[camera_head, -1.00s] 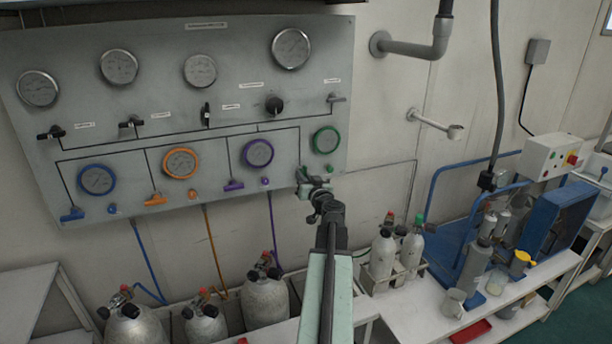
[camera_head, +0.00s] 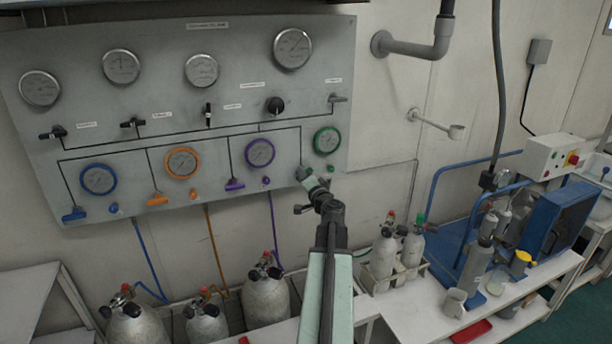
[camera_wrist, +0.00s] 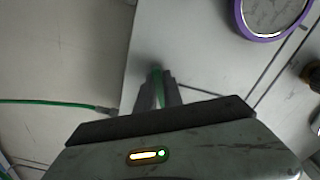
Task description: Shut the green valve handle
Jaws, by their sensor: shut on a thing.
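The green valve handle (camera_wrist: 158,88) shows as a thin green strip between the two fingers of my gripper in the wrist view. My gripper (camera_wrist: 158,90) is shut on it, close to the grey panel. In the head view my gripper (camera_head: 304,174) is at the panel's lower right, below and left of the green-rimmed gauge (camera_head: 326,141). There the gripper and wrist hide the handle, so its angle on the panel is hard to tell.
The purple handle (camera_head: 235,185) and the purple-rimmed gauge (camera_head: 260,153) are left of my gripper. Orange (camera_head: 158,199) and blue (camera_head: 73,214) handles are farther left. Gas cylinders (camera_head: 267,298) stand below. A green hose (camera_wrist: 55,103) runs left in the wrist view.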

